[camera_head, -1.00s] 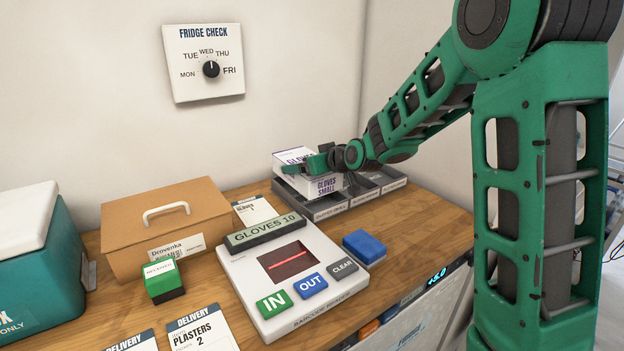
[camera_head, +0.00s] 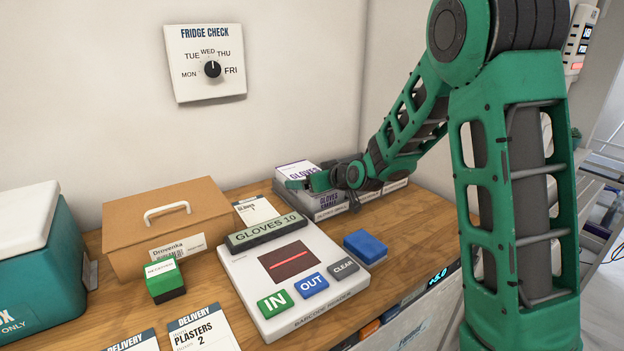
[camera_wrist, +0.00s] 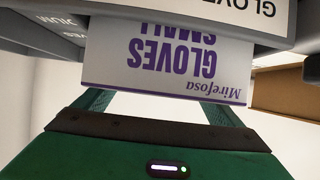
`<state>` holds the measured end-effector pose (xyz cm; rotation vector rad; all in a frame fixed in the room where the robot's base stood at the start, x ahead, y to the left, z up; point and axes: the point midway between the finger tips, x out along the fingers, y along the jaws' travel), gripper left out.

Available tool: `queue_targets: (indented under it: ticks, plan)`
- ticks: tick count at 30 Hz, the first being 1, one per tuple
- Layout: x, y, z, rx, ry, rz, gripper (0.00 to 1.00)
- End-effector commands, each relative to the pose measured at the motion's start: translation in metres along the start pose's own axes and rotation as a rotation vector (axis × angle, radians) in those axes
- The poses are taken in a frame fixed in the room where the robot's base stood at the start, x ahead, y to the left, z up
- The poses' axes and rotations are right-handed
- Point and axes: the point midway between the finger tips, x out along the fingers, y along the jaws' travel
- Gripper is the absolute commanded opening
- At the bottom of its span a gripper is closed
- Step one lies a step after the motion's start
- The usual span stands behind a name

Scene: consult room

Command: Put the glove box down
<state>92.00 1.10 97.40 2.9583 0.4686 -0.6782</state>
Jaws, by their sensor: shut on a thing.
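The white glove box (camera_head: 297,169) with purple lettering is at the leftmost grey tray (camera_head: 331,213) at the back of the counter. In the wrist view the box (camera_wrist: 165,60) reads "Mirefosa Gloves Small", upside down, close between the two fingers. My gripper (camera_head: 312,180) is shut on the box. The box sits low, partly behind the tray's front wall. Its underside is hidden, so I cannot tell whether it touches the tray floor. A tray front with a "GLOVES" label (camera_wrist: 255,8) crosses the top of the wrist view.
More grey trays (camera_head: 395,187) stand to the right. A barcode reader (camera_head: 330,255) displaying "GLOVES 10" is in front, with a blue block (camera_head: 364,245) beside it. A cardboard box (camera_head: 165,230), a green-and-white stamp (camera_head: 164,278) and a teal cooler (camera_head: 35,265) are left. Bare counter (camera_head: 415,235) lies right of the reader.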

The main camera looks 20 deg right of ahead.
Motion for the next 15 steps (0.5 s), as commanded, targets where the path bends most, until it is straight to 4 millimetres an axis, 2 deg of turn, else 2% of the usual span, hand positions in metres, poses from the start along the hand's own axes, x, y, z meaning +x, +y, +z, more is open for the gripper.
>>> queue_targets:
  ticks: [9, 10, 11, 15]
  plan:
    - [0.0022, 0.0001, 0.0041, 0.000, 0.003, 0.000, 0.54]
    - [0.0023, 0.0000, 0.0051, 0.001, 0.001, 0.000, 0.92]
    - [0.0023, 0.0001, 0.0052, 0.001, 0.001, 0.000, 0.99]
    - [0.0023, 0.0001, 0.0051, 0.000, 0.001, 0.000, 1.00]
